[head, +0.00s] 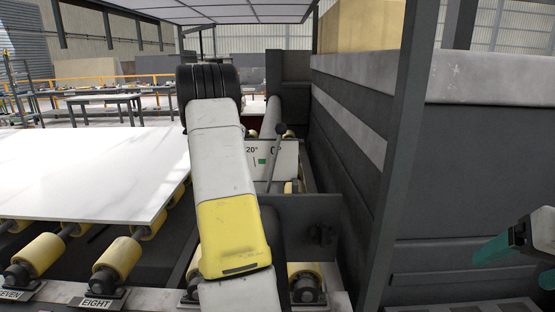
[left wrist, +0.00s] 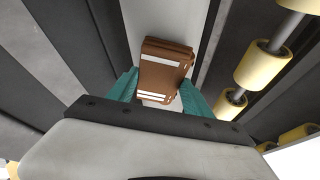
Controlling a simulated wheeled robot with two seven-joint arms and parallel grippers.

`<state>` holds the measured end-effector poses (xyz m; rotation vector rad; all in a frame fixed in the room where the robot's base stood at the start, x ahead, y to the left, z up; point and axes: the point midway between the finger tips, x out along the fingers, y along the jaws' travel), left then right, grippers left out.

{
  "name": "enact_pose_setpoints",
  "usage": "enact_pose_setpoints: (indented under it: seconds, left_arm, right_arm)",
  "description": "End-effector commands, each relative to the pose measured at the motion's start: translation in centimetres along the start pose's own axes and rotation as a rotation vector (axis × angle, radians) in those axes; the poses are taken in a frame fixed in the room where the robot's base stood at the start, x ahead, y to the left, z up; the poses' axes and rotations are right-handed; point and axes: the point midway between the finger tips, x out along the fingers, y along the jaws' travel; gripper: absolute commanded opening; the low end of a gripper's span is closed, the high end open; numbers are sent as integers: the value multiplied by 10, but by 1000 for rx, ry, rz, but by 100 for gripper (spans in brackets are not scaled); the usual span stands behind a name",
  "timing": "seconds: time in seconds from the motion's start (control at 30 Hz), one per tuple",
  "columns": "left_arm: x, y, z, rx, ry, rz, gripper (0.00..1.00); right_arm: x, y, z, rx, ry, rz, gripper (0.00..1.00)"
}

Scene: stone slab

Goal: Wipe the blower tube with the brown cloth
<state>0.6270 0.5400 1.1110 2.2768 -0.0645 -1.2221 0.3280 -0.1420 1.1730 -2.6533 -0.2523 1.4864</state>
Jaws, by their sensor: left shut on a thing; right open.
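The brown cloth (left wrist: 165,70), folded with white stripes, is between the teal fingers of my left gripper (left wrist: 159,80) in the left wrist view. The gripper is shut on it. A pale grey surface (left wrist: 137,18) lies behind the cloth and may be the blower tube; I cannot tell whether they touch. In the head view a grey tube (head: 271,117), likely the blower tube, shows just right of my left arm. That arm hides my left gripper and the cloth there. My right gripper (head: 510,262) is at the right edge, open and empty, partly out of frame.
A white stone slab (head: 85,170) lies at the left on yellow rollers (head: 118,258), which also show in the left wrist view (left wrist: 258,65). A dark machine wall (head: 350,150) and a grey post (head: 405,150) stand to the right of my left arm. A thin lever (head: 275,160) rises beside it.

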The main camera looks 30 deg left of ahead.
Motion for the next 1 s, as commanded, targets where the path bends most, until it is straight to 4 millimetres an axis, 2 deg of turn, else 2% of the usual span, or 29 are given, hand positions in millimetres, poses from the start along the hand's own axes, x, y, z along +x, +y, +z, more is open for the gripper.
enact_pose_setpoints:
  seconds: [0.2,0.43,0.7,1.0]
  left_arm:
    - [7,-4,-14,1,0,0,12]
    - [11,-6,-22,1,0,0,12]
    - [22,-11,-41,1,1,0,12]
    - [28,-14,-51,0,-2,1,12]
  right_arm:
    - [0,0,0,0,0,0,80]
    - [0,0,0,0,0,0,80]
    - [0,0,0,0,0,0,80]
    - [0,0,0,0,0,0,80]
